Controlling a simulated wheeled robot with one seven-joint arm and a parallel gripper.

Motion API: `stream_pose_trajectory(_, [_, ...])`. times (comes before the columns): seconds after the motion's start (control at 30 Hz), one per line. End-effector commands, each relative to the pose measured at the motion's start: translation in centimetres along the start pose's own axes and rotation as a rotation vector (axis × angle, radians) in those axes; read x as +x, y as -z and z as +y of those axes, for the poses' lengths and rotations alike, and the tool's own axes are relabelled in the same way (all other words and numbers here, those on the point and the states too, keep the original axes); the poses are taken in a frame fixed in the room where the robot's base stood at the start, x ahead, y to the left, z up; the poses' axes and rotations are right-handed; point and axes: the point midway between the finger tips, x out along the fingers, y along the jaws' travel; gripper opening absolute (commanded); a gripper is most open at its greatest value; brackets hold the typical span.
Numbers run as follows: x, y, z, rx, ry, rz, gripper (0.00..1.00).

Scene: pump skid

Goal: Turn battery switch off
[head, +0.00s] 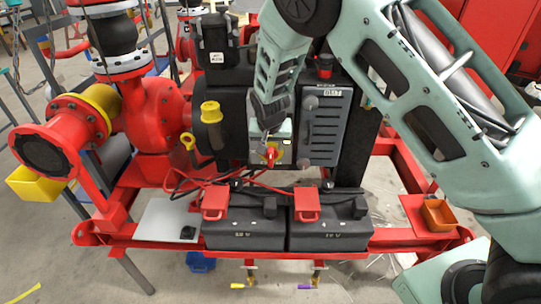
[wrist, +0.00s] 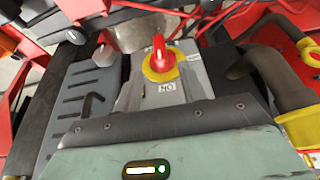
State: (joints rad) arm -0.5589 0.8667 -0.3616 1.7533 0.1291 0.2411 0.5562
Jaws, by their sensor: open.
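The battery switch is a red knob on a yellow disc (head: 271,155), on a light grey box (head: 285,130) at the skid's middle. In the wrist view the red knob (wrist: 158,50) stands on its yellow disc (wrist: 160,68), and an ON label (wrist: 167,88) reads upside down beside it. The knob's exact setting is hard to tell. My gripper (head: 268,122) hangs just above and in front of the switch, apart from the knob as far as I can see. It is open and empty. Its fingertips are hard to make out.
A grey louvred cabinet (head: 326,127) with a round knob stands right of the switch. Two black batteries (head: 245,228) with red terminal covers sit below, with red and black cables above them. A yellow-handled valve (head: 210,112) is on the left.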

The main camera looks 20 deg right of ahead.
Motion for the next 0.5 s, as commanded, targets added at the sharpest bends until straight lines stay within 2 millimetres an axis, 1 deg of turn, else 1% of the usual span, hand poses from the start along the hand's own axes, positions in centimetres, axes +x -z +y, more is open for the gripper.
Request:
stream_pose_trajectory(0.1, [2.2, 0.0, 0.1, 0.001, -0.002, -0.003, 0.41])
stream_pose_trajectory(0.3, [5.7, 0.0, 0.1, 0.001, -0.002, -0.003, 0.41])
stream_pose_trajectory(0.5, [8.4, 0.0, 0.0, 0.001, 0.0, -0.002, 0.41])
